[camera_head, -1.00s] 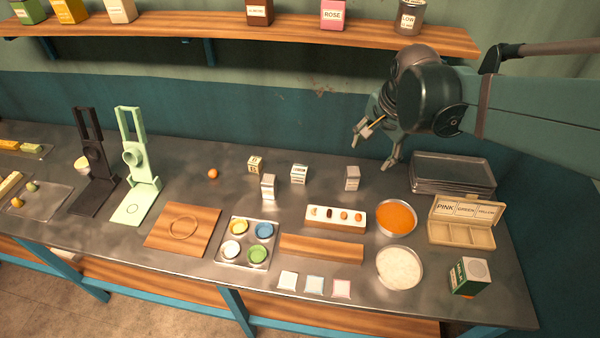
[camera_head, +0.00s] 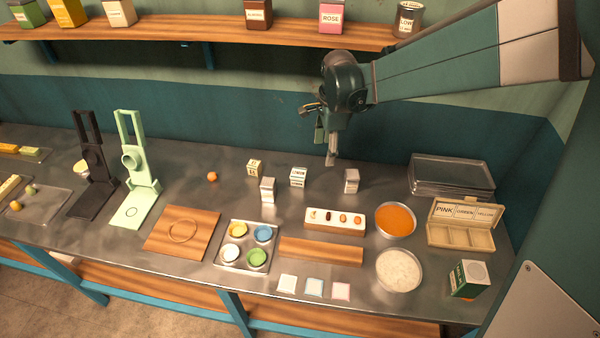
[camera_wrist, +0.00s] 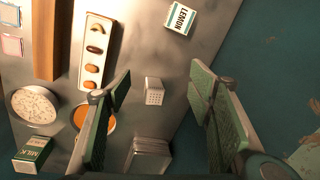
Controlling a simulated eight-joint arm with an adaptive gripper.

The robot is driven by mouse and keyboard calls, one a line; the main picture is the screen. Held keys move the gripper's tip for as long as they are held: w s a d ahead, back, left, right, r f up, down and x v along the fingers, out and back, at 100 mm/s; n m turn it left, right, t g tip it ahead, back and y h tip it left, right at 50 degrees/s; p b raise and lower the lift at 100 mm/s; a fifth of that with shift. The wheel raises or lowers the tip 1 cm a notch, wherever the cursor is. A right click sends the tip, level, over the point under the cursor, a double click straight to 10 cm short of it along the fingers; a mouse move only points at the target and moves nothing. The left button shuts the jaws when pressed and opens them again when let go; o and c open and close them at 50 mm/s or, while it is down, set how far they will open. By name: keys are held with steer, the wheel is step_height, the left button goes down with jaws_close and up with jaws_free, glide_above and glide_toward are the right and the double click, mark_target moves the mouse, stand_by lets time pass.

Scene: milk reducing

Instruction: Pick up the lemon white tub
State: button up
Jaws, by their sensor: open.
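The lemon white tub (camera_head: 299,177) is a small white box with a dark lettered band, standing near the back middle of the grey bench. In the wrist view, the tub (camera_wrist: 180,19) lies near the top edge, its LEMON label readable and tilted. My gripper (camera_head: 326,150) hangs above the back of the bench, up and to the right of the tub and apart from it. In the wrist view, my gripper's fingers (camera_wrist: 160,80) are spread wide with nothing held between them.
A white holed block (camera_head: 351,181) stands right of the tub. Two small boxes (camera_head: 254,168) (camera_head: 268,189) stand to its left. A white tray of several small items (camera_head: 335,225) and an orange bowl (camera_head: 395,219) lie in front. A shelf (camera_head: 230,35) runs above.

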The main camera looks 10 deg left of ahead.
mark_target(298, 173)
steer(key=w+a+f+m, duration=0.1)
steer(key=a+f, duration=0.2)
steer(key=w+a+f+m+g, duration=0.1)
steer(key=a+f, duration=0.2)
steer(key=f, duration=0.1)
steer(key=w+a+f+m, duration=0.1)
steer(key=w+a+f, duration=0.1)
steer(key=a+f, duration=0.2)
steer(key=shift+w+a+f+m+g+h, duration=0.1)
steer(key=shift+m+g+h, duration=0.2)
steer(key=shift+m, duration=0.1)
steer(key=shift+f, duration=1.3)
steer(key=shift+f, duration=2.6)
steer(key=c, duration=1)
steer(key=shift+c, duration=0.2)
